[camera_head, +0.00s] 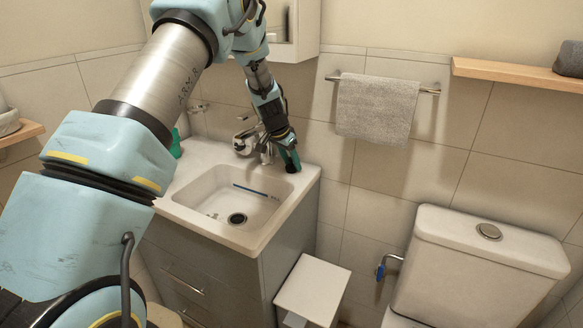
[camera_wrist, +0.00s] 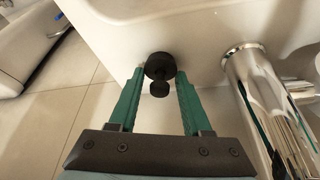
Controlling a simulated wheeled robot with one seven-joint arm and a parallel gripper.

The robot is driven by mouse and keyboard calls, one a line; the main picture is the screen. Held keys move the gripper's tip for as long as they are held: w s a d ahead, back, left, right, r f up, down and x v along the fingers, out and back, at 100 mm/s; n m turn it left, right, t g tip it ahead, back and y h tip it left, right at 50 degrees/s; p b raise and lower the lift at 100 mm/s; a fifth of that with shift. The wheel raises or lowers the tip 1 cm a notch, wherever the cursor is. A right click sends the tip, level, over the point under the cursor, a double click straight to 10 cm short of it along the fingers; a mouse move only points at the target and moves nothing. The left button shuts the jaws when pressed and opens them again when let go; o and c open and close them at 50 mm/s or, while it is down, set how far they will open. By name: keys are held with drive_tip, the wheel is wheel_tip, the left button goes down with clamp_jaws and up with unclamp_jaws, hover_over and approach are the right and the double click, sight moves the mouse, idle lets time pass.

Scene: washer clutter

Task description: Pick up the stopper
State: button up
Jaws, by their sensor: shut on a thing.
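The stopper (camera_wrist: 159,67) is a small black round piece with a smaller knob, seen between the green fingertips in the wrist view. My gripper (camera_wrist: 160,75) is shut on it, with one finger on each side. It is over the back right corner of the white sink counter. In the head view my gripper (camera_head: 290,158) points down there, right of the faucet, and the stopper is hard to make out against the dark fingertips. I cannot tell whether the stopper still touches the counter.
The chrome faucet (camera_head: 245,143) stands close left of my gripper; it looms at right in the wrist view (camera_wrist: 262,95). The sink basin (camera_head: 205,190) holds a blue, thin item (camera_head: 249,190) and a dark drain (camera_head: 237,218). A towel (camera_head: 377,108) hangs to the right.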

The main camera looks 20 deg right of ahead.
clamp_jaws()
drive_tip(key=shift+r, duration=0.1)
